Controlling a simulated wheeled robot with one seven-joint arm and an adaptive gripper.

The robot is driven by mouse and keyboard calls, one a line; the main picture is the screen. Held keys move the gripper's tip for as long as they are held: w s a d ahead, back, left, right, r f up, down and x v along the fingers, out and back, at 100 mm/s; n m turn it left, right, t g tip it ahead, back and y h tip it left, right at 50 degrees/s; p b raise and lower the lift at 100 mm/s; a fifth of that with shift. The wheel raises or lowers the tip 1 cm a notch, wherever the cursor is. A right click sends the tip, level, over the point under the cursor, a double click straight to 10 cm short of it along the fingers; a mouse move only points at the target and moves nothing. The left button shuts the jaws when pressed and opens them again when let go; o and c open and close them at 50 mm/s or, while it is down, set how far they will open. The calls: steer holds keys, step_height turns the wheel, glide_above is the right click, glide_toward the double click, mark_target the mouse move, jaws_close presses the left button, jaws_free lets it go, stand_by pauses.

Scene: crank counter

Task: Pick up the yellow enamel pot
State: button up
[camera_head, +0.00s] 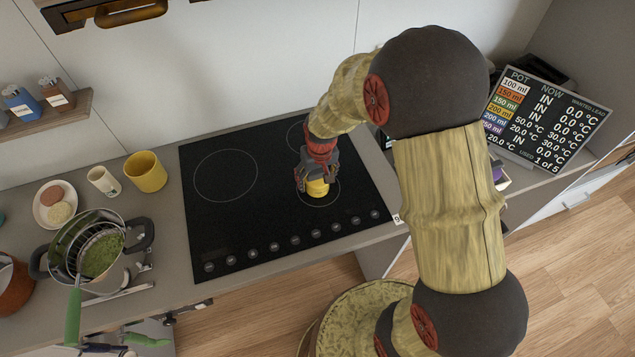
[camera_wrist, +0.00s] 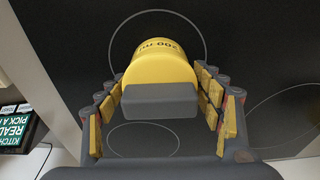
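A yellow pot (camera_wrist: 155,62) marked "200 ml", with a grey block-like handle (camera_wrist: 160,101), is between the fingers of my gripper (camera_wrist: 162,95) in the wrist view. Whether the pot rests on the glass is unclear. A second yellow vessel (camera_head: 146,172) stands on the counter left of the cooktop.
At left are a metal pot with a strainer (camera_head: 100,250), a plate with two round items (camera_head: 57,204), a cream cup (camera_head: 103,181) and a shelf with small boxes (camera_head: 40,118). A display board (camera_head: 545,115) stands at right. The cooktop's left half is clear.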

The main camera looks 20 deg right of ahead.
mark_target(317, 171)
steer(key=c, duration=1.3)
steer(key=shift+r, duration=0.2)
steer(key=shift+r, duration=0.25)
steer(key=r, duration=0.2)
steer(key=r+p, duration=0.1)
steer(key=shift+s+r, duration=0.2)
steer(key=shift+s, duration=0.05)
steer(key=s+r, duration=0.3)
steer(key=s, duration=0.1)
steer(key=s+r+p, duration=0.1)
steer(key=s+r, duration=0.2)
steer(key=s, duration=0.2)
steer(key=s+r, duration=0.2)
steer(key=s, duration=0.2)
steer(key=shift+s+d+r+p, duration=0.2)
steer(key=shift+s+r+p, duration=0.1)
steer(key=shift+r, duration=0.1)
